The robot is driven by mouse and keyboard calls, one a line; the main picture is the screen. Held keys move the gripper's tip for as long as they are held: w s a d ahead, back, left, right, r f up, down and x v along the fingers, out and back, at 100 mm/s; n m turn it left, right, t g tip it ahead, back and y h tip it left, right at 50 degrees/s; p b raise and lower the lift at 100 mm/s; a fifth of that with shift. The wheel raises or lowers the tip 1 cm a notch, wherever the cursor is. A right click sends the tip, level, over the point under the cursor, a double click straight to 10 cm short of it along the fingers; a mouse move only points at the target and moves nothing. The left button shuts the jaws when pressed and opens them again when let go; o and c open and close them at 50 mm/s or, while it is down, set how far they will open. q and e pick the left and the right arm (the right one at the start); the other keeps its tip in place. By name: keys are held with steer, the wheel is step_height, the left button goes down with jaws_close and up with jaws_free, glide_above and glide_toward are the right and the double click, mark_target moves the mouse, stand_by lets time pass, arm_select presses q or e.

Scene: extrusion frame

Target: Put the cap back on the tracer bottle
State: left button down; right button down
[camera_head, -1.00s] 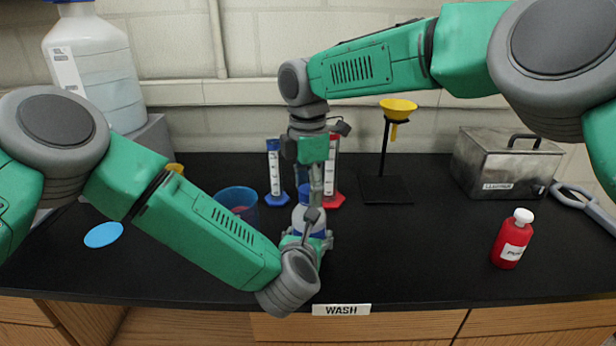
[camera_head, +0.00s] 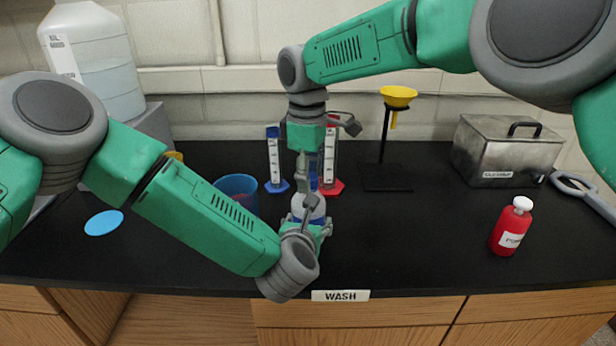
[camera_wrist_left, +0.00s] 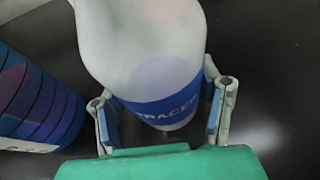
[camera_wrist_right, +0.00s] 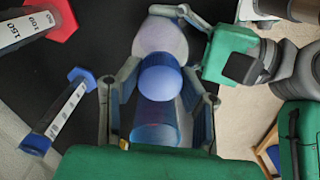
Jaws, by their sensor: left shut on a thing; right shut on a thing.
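The tracer bottle (camera_head: 308,208) is pale and translucent with a blue label, seen close in the left wrist view (camera_wrist_left: 145,50). It stands upright near the front of the bench. My left gripper (camera_head: 310,230) is shut around its lower part, one finger on each side (camera_wrist_left: 160,105). My right gripper (camera_head: 306,180) comes down from above and is shut on the blue cap (camera_wrist_right: 160,80). The cap is over the bottle's top; I cannot tell whether they touch. A translucent blue part (camera_wrist_right: 155,120) shows between cap and palm.
A blue cup (camera_head: 238,190) stands left of the bottle. Blue-based (camera_head: 274,160) and red-based (camera_head: 331,165) cylinders stand behind. A yellow funnel (camera_head: 398,96) on a stand, metal box (camera_head: 505,150) and red bottle (camera_head: 511,228) are right. The front-right bench is mostly clear.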

steer(key=m, duration=0.5)
steer(key=shift+w+a, duration=0.1)
steer(key=m, duration=0.6)
steer(key=shift+a, duration=0.1)
steer(key=c, duration=1.1)
jaws_free()
steer(key=shift+o, duration=0.2)
steer(key=shift+r, duration=2.3)
